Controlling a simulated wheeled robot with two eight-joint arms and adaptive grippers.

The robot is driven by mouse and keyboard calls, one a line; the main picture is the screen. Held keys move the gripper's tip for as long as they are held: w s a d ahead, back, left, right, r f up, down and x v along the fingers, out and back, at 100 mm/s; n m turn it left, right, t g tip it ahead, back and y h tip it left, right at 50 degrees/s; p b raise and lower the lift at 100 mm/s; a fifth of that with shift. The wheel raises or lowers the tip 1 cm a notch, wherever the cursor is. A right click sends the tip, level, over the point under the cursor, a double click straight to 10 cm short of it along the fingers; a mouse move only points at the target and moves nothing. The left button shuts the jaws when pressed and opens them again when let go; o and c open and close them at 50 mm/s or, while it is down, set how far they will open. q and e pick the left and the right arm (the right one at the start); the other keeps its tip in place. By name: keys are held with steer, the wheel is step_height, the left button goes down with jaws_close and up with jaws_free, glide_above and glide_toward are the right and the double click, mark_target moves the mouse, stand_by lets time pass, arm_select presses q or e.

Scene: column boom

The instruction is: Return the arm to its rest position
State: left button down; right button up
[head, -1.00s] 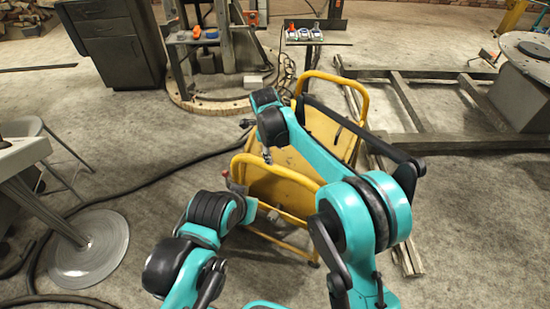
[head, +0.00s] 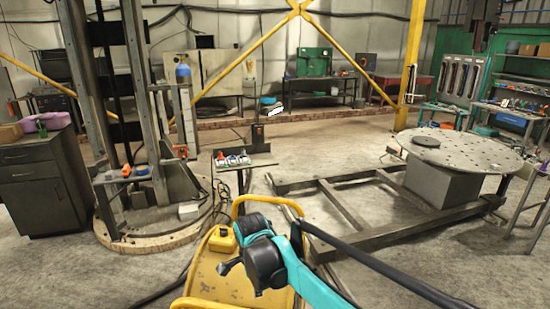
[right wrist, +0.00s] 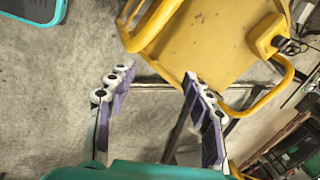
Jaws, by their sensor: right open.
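My right arm (head: 318,287) reaches in from the lower right in the head view. Its dark wrist end is over the yellow cart (head: 212,275). The right gripper (right wrist: 155,95) is open in the right wrist view, its two purple-padded fingers wide apart with nothing between them. Beyond the fingertips are the cart's yellow panel (right wrist: 195,40) and the concrete floor. My left gripper is not in view.
A small stand (head: 245,165) with small items is behind the cart. A column on a round base (head: 115,240) stands left, beside a grey cabinet (head: 40,190). A round perforated table (head: 465,152) and steel frame (head: 340,185) are right.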

steer(key=s+d+r+n+t, duration=0.1)
steer(key=s+d+r+n, duration=0.2)
steer(key=s+d, duration=0.35)
steer(key=s+d+f+n+t, duration=0.3)
steer(key=s+d+n, duration=0.8)
steer(key=s+d, duration=0.4)
steer(key=shift+s+d+f+n, duration=0.2)
steer(key=shift+d+f+n, duration=0.35)
steer(key=shift+d, duration=0.65)
steer(key=shift+f, duration=0.1)
